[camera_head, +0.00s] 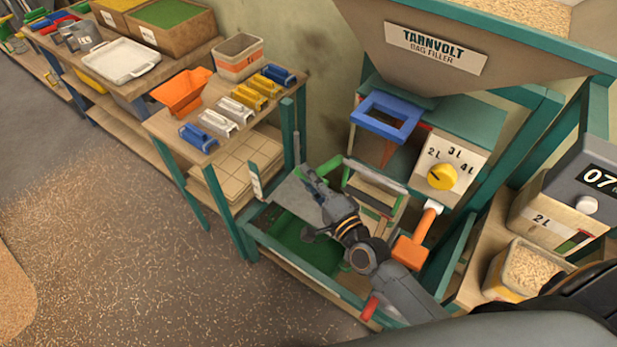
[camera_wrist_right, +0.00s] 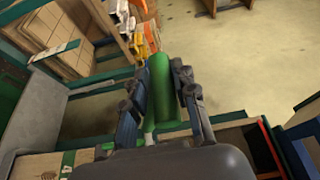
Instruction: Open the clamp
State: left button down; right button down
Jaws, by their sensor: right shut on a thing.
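The bag filler (camera_head: 436,48) has a hopper above a blue square spout (camera_head: 386,115). Below the spout is a green clamp frame (camera_head: 376,174) with a long bar across it. My right gripper (camera_head: 311,181) is at the left side of this frame. In the right wrist view, my right gripper (camera_wrist_right: 165,82) is shut on a green cylindrical handle (camera_wrist_right: 162,95), with a finger on each side of it. The handle is mostly hidden by the gripper in the head view, and I cannot tell how far the clamp is open. My left gripper is not in view.
A yellow dial (camera_head: 441,177) and an orange lever (camera_head: 412,248) are on the filler's right side. A scale (camera_head: 578,190) and a grain-filled container (camera_head: 526,268) are at right.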

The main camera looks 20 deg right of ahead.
jog(key=shift+w+d+r, duration=0.2)
jog(key=shift+d+r, duration=0.05)
jog(key=shift+r, duration=0.15)
jog(key=c, duration=1.1)
grip_release()
jog(key=shift+o, duration=0.2)
jog(key=shift+f, duration=0.1)
jog(key=shift+f, duration=0.1)
jog(key=shift+s+f, duration=0.1)
jog(key=shift+s, duration=0.1)
jog(key=v, duration=1.1)
jog(key=shift+s, duration=0.3)
jog(key=shift+d, duration=0.15)
